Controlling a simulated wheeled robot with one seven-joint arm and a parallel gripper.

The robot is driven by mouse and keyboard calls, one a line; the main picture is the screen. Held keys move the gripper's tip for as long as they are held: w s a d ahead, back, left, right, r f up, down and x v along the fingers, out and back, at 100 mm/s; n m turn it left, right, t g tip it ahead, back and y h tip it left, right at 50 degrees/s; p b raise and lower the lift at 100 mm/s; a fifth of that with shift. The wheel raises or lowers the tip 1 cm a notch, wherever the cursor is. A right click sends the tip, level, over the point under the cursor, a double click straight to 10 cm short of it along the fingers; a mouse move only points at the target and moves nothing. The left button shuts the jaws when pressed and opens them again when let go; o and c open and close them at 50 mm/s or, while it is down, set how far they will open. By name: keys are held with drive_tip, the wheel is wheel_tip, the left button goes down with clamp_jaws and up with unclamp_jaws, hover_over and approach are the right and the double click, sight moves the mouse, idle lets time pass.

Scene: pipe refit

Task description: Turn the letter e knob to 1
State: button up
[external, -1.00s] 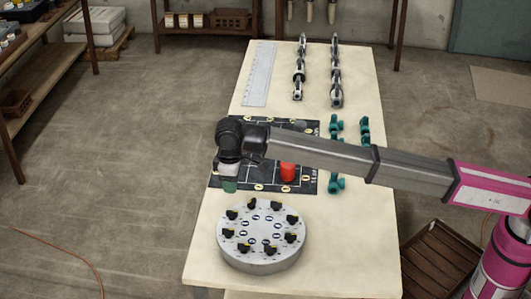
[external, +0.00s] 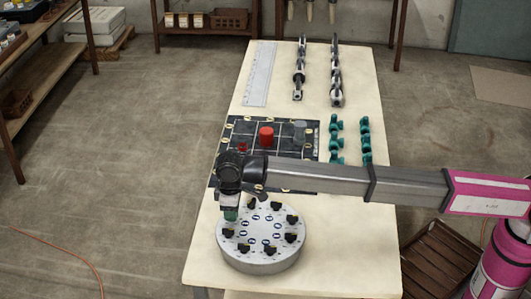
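A round grey dial box (external: 262,262) stands at the near end of the table, with several black knobs in a ring on its top and small round labels inside the ring. The letters are too small to read, so I cannot tell which knob is e. My gripper (external: 231,214) points down over the far left edge of the dial box, close to the knobs there. It hides the knob or knobs beneath it. Its green-tipped fingers are too small to show whether they are apart, and I cannot tell if they touch a knob.
A black gridded board (external: 285,150) lies behind the dial box with a red cylinder (external: 266,137) on it. Green pipe fittings (external: 365,140), grey chain-like parts (external: 336,75) and a ruler (external: 259,75) lie farther back. Bare table (external: 345,235) is free right of the dial box.

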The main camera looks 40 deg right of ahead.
drive_tip(key=shift+f, duration=0.15)
clamp_jaws()
drive_tip(key=shift+m, duration=0.3)
drive_tip(key=m, duration=0.5)
drive_tip(key=shift+m, duration=0.3)
drive_tip(key=m, duration=0.5)
drive_tip(key=shift+m, duration=0.4)
unclamp_jaws()
